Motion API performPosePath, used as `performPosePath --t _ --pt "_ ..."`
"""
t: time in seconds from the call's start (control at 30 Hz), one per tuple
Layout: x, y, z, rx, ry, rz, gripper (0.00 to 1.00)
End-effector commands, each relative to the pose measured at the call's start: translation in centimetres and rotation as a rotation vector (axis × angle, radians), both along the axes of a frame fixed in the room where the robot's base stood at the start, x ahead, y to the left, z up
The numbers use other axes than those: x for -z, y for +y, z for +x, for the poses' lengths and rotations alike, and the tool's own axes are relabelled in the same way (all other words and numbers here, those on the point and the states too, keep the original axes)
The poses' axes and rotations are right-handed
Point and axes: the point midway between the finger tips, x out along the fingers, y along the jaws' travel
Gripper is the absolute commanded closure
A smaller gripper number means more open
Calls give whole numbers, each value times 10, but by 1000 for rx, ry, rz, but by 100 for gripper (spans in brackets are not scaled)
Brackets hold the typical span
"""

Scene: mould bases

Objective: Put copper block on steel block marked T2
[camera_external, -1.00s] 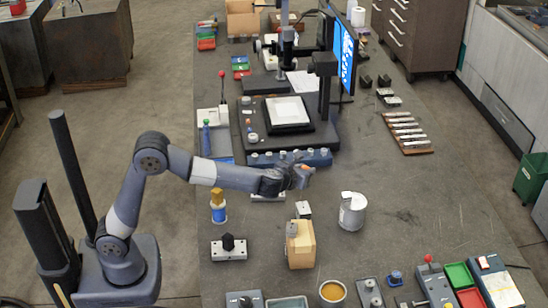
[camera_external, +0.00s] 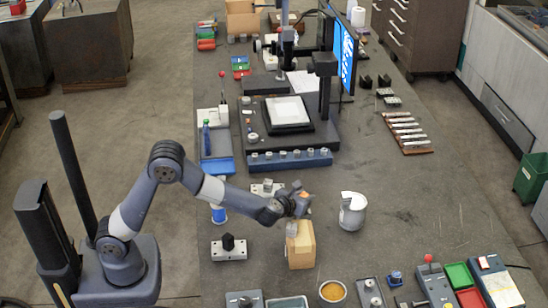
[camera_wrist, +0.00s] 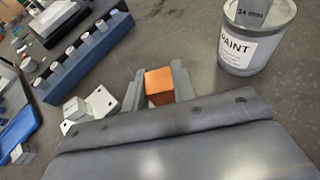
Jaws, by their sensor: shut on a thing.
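The copper block is an orange cube (camera_wrist: 159,86) held between the two fingers of my gripper (camera_wrist: 158,88) in the wrist view. In the external view my gripper (camera_external: 299,204) is above the table, just behind the wooden block, with a bit of orange showing at its tip. A small grey steel block (camera_wrist: 75,108) sits on or against a pale plate with holes in the wrist view, left of my gripper. Another small grey block (camera_wrist: 22,154) lies further left. I cannot read a T2 mark on either.
A paint can (camera_external: 352,212) stands right of my gripper. A wooden block (camera_external: 301,250) stands just in front of it. A blue rack with several pegs (camera_external: 290,160) lies behind. The table right of the can is clear.

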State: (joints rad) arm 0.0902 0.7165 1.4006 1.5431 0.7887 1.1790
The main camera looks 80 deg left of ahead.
Motion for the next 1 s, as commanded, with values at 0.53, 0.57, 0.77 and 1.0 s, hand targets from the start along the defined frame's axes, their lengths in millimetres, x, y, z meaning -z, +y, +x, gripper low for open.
performPosePath --t 0.53,0.57,0.77,1.0 --pt "2 0 0 0 0 0 53" --pt "2 0 0 0 0 0 53" --pt "1 0 0 0 0 0 53" --pt "-11 -18 -16 4 -2 0 53"
